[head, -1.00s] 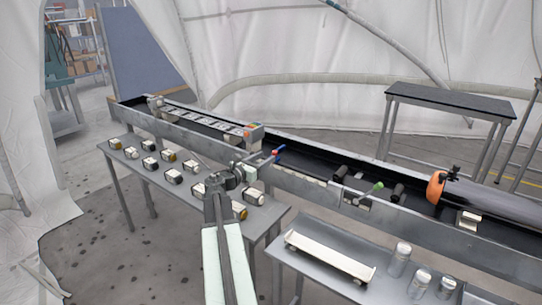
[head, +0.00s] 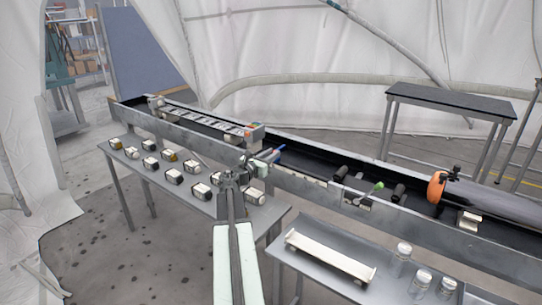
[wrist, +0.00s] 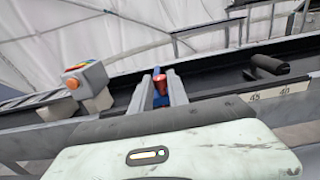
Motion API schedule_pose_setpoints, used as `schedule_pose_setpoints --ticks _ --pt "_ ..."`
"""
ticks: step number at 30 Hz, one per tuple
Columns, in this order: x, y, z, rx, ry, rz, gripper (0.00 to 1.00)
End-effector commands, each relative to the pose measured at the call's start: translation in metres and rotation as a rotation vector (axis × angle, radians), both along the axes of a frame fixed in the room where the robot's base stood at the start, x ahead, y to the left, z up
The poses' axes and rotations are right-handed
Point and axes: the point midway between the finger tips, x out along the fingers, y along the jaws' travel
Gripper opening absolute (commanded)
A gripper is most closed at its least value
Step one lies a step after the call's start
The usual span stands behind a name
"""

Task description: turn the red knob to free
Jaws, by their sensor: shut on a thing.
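The red knob (wrist: 158,82) shows between the two fingers of my gripper (wrist: 164,85) in the wrist view, with blue parts just above and below it. The fingers are shut on it. In the head view my gripper (head: 264,160) is at the near rail of the long trough, and it hides the red knob. A blue tip (head: 281,148) shows just beyond the fingers. I cannot tell the angle of the knob.
The long trough (head: 310,190) runs across the view, with a green-tipped lever (head: 377,186) and an orange disc (head: 436,187) to the right. Several small blocks stand on the left table (head: 150,180). A white tray (head: 330,255) and several jars (head: 420,283) are at front right.

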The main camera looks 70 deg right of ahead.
Motion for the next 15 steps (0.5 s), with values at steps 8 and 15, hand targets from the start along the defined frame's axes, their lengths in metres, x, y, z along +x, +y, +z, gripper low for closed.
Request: schedule_pose_setpoints --ticks 8,15 --pt "-0.0074 0.0025 0.0002 0.0 0.0 0.187 0.0" --pt "-0.0058 0.0015 0.0001 0.0 0.0 0.203 0.0"
